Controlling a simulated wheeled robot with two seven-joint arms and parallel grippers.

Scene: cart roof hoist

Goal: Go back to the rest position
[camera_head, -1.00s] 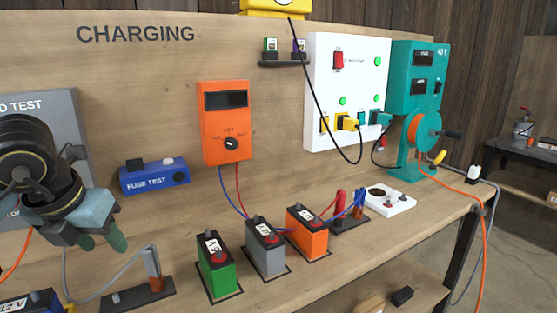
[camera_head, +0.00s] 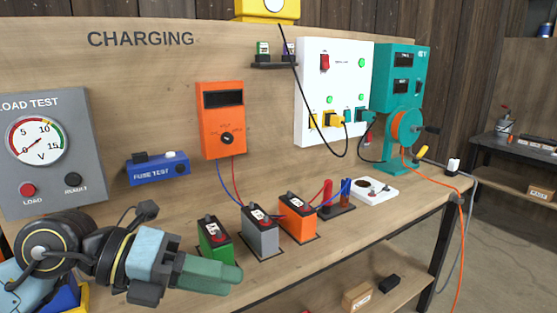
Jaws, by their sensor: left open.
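My left gripper (camera_head: 212,274) reaches in from the lower left, its green fingers pointing right, in front of the bench's front edge. It is open, and I see nothing between its fingers. It appears in front of the green battery (camera_head: 215,234), whose lower part it partly covers. My right gripper is not in view.
A load test panel (camera_head: 52,150) stands behind my left arm. A lower shelf (camera_head: 325,285) carries small boxes.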

